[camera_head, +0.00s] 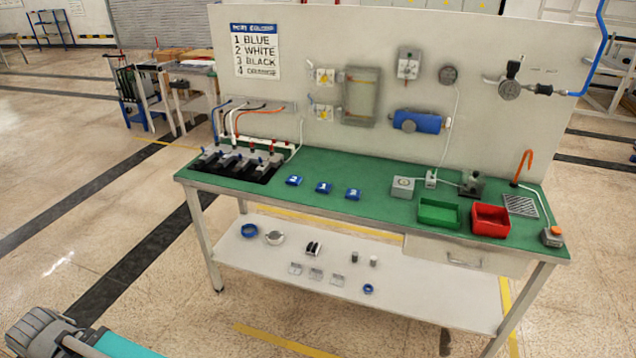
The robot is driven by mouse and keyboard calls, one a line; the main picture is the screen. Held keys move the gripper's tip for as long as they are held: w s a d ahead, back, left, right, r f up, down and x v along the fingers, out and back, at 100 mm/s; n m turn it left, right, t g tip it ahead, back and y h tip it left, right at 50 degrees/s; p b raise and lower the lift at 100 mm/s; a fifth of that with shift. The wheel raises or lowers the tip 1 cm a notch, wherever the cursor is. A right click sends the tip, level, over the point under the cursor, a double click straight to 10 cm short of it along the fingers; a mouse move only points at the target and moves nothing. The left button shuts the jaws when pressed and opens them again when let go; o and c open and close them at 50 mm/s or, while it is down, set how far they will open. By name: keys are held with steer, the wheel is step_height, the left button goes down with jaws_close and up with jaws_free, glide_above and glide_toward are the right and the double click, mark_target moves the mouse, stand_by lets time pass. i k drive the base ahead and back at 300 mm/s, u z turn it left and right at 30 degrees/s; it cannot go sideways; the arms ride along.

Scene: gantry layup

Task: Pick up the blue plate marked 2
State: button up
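Three small blue plates with white numerals lie flat in a row on the green bench top. The left plate (293,180) seems to read 2. The middle plate (323,187) seems to read 1. The right plate (352,194) has a numeral too small to read surely, perhaps 3. They lie apart from one another. What looks like my gripper (35,334) is a dark grey shape at the lower left corner, far from the bench. Its fingertips cannot be made out. Nothing is seen in it.
A black fixture with clamps (240,163) stands left of the plates. A grey box (402,187), a green bin (438,212) and a red bin (490,220) stand right. The upright panel (290,85) closes off the back. Floor in front is clear.

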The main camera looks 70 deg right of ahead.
mark_target(295, 180)
steer(key=z, duration=0.05)
steer(key=k, duration=1.35)
steer(key=z, duration=2.2)
steer(key=i, duration=0.6)
steer(key=z, duration=0.1)
